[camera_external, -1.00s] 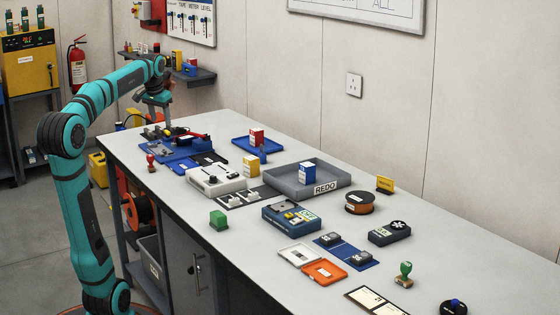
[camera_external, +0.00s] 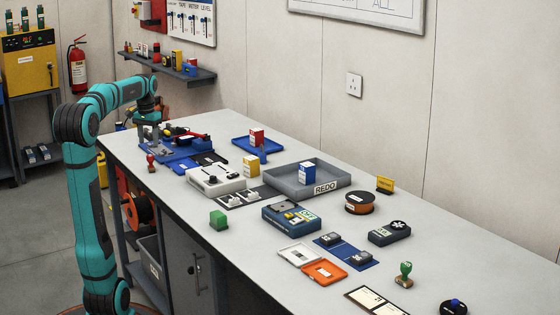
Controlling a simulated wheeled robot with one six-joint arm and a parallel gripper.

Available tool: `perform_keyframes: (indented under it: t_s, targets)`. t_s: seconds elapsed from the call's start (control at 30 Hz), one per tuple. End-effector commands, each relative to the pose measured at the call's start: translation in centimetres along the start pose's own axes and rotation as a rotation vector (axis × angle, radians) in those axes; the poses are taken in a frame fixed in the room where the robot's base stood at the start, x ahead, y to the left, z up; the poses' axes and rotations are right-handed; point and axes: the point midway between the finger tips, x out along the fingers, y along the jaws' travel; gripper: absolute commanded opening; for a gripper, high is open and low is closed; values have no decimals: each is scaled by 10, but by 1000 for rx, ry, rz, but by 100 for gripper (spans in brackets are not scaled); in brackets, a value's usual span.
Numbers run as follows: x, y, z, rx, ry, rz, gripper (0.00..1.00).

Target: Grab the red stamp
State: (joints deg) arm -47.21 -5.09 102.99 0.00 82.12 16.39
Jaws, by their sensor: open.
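The red stamp (camera_external: 151,162) stands upright on the table near its left edge, in front of the blue fixture. My gripper (camera_external: 149,143) points down just behind and above the red stamp, at the left side of the blue fixture. It is open and looks empty. The fingertips are small here, and I cannot tell exactly how far they are from the stamp. A green stamp (camera_external: 404,273) stands at the right front of the table.
The blue fixture (camera_external: 185,153) with tools on it lies right beside my gripper. A grey REDO tray (camera_external: 283,180) is mid-table. The table's left front strip is bare.

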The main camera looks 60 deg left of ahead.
Motion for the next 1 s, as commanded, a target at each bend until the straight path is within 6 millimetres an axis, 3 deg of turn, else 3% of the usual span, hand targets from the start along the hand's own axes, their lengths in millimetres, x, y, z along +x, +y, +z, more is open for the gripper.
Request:
perform_keyframes:
  t_s: [0.13,0.47,0.8,1.0]
  targets:
    - [20,0,0,0,-1,0,53]
    - [37,0,-1,0,-1,0,53]
    - [78,-1,-3,0,-1,0,53]
    - [80,-1,-3,0,1,0,53]
